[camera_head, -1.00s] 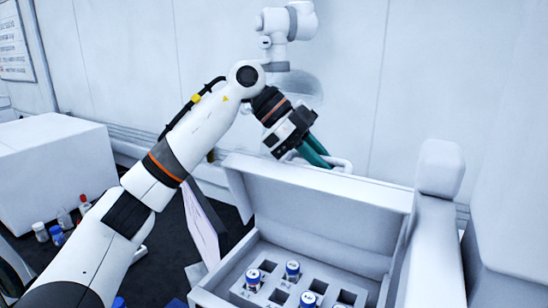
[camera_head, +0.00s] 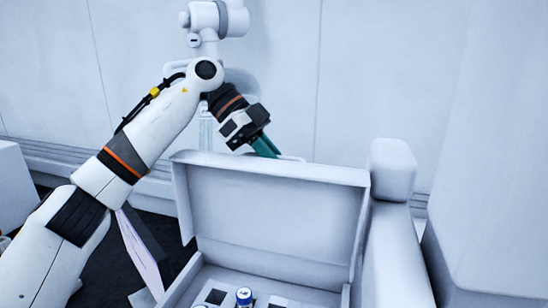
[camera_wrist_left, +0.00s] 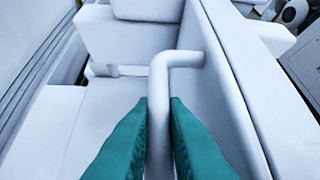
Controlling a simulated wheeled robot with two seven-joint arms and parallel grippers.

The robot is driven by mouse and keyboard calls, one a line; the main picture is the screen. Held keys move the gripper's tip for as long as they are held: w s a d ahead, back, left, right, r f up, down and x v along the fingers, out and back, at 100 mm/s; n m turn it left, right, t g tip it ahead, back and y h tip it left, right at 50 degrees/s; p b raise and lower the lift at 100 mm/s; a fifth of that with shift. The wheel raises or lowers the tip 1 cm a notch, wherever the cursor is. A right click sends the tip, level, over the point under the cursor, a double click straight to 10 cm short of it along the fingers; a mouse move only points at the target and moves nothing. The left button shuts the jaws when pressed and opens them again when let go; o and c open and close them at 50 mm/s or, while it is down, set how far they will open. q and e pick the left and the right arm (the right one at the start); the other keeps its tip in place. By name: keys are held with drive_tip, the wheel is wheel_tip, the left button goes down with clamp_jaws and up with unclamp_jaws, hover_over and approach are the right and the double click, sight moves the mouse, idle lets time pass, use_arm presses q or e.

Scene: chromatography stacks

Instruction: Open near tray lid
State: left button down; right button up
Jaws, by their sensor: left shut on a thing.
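The white tray lid (camera_head: 270,212) stands raised at the back of the near tray (camera_head: 183,284), showing its hollow inner face. My left gripper (camera_head: 266,148) is behind the lid's top edge. In the left wrist view, its teal fingers (camera_wrist_left: 158,135) are shut around a white bent bar handle (camera_wrist_left: 160,82) attached to the lid's outer face. A blue-and-white capped vial (camera_head: 244,296) shows in the tray's rack at the bottom of the head view; the rest of the tray is cut off. My right gripper is not in view.
A white block-like part (camera_head: 393,170) stands just right of the lid. A white wall (camera_head: 400,70) is close behind. A tilted thin panel (camera_head: 140,250) is left of the tray, above dark floor. A white box (camera_head: 10,190) is at the far left.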

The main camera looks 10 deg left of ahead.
use_arm(q)
drive_tip(key=c, duration=1.5)
unclamp_jaws()
drive_tip(key=shift+o, duration=0.2)
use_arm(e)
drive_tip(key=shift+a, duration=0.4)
use_arm(q)
drive_tip(key=shift+a, duration=0.1)
drive_tip(key=shift+a+r, duration=0.2)
drive_tip(key=b+v, duration=0.1)
drive_tip(key=v, duration=1)
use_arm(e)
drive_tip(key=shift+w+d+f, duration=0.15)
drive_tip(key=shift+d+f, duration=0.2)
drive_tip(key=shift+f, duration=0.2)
use_arm(q)
drive_tip(key=shift+a, duration=0.2)
